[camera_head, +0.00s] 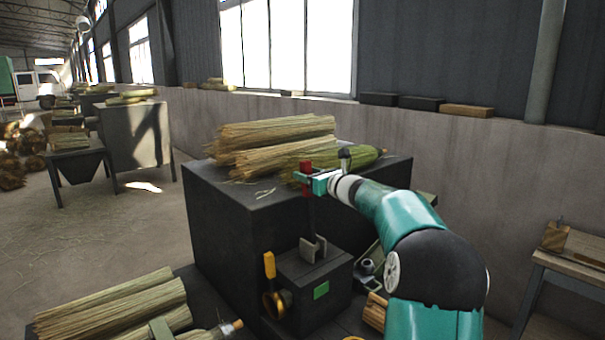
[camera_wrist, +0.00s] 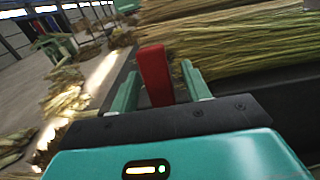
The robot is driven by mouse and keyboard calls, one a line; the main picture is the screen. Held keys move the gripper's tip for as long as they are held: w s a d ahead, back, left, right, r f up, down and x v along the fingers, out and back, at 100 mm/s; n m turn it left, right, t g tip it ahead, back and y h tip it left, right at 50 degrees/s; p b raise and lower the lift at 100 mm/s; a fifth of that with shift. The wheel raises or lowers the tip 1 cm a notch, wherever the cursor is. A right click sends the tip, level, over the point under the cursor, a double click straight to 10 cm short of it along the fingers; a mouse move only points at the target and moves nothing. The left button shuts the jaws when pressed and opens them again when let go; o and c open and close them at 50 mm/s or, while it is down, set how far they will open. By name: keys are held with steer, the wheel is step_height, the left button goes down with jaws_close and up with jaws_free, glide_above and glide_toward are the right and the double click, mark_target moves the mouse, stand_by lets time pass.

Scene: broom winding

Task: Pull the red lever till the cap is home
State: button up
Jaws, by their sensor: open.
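The red lever (camera_head: 306,166) stands upright at the front edge of the dark bench, and it also shows in the wrist view (camera_wrist: 154,72). My gripper (camera_head: 303,180) reaches in from the right at the lever's height. In the wrist view my gripper (camera_wrist: 160,80) has its two teal fingers apart, one on each side of the red lever. A gap shows on the right side of the lever; contact on the left is hard to tell. I cannot make out the cap in either view.
Straw bundles (camera_head: 275,140) lie on the dark bench (camera_head: 230,220) behind the lever. A small dark box (camera_head: 315,285) with a grey bracket (camera_head: 313,249) and a yellow handle (camera_head: 269,265) sits below. More straw (camera_head: 115,305) lies at front left.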

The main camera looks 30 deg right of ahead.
steer(key=shift+w+a+r, duration=0.1)
steer(key=shift+w+a, duration=0.05)
steer(key=shift+w, duration=0.45)
steer(key=shift+w+a, duration=0.1)
steer(key=shift+w, duration=0.45)
steer(key=shift+c, duration=0.2)
jaws_close()
